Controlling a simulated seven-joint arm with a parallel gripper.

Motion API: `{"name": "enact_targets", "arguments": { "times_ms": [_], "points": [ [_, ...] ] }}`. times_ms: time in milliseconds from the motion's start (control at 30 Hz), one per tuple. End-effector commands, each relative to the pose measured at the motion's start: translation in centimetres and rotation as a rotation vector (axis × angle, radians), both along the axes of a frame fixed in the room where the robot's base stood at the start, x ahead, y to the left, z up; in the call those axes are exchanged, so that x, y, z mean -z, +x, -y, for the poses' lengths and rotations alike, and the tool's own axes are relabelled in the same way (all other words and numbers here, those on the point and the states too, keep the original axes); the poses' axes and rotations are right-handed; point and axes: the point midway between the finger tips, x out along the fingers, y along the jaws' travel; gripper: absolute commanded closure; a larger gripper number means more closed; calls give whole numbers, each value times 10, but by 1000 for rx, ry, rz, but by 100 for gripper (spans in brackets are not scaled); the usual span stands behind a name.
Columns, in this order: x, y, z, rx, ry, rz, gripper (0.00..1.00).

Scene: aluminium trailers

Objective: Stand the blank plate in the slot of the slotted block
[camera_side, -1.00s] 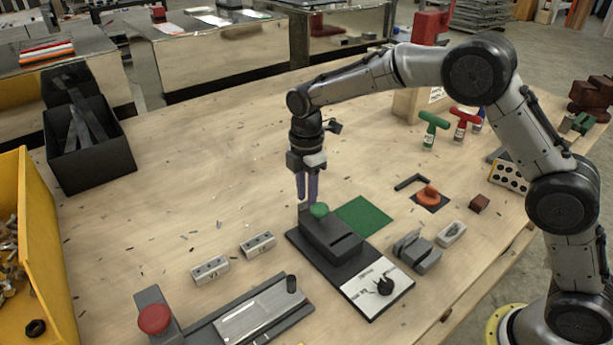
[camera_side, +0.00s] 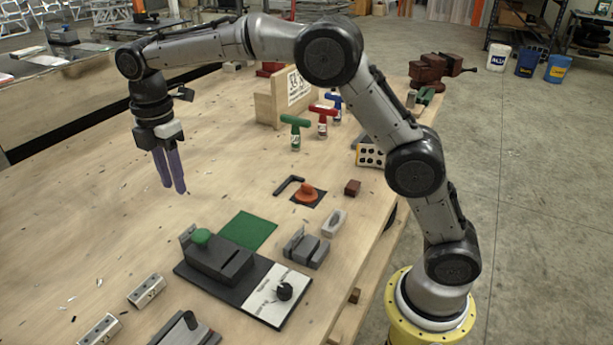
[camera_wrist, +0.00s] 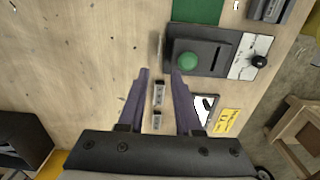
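My gripper (camera_side: 178,190) is open and empty, its two purple fingers pointing down above the bench; they also show in the wrist view (camera_wrist: 160,72). A small thin grey plate (camera_side: 187,235), probably the blank plate, stands at the left end of the dark press block with a green knob (camera_side: 202,237). It shows edge-on ahead of my fingertips in the wrist view (camera_wrist: 157,45). A grey block with a groove (camera_side: 305,249), probably the slotted block, sits right of the press; I cannot see clearly into its groove. The press block also has a dark slit across its top.
The press base carries a white panel (camera_side: 262,303) with a black knob. A green mat (camera_side: 248,230) lies behind it. Two drilled metal blocks (camera_side: 146,290) lie at the front left. The bench left of the press is mostly clear.

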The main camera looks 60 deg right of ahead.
Motion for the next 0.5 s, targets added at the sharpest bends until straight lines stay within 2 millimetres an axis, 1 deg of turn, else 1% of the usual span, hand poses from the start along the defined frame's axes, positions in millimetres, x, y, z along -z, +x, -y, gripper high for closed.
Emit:
{"name": "enact_targets", "arguments": {
  "times_ms": [67,167,267,300,367,400,467,500],
  "points": [
    [-10,-7,6,41,5,17,66],
    [-30,-28,20,152,16,53,66],
    [-52,-60,38,313,36,100,66],
    [-60,-75,45,384,47,121,66],
    [-68,-98,56,487,64,150,66],
    [-73,-113,62,557,77,169,66],
    [-77,-137,71,659,99,197,66],
    [-79,-153,77,728,115,215,66]
  ]
}}
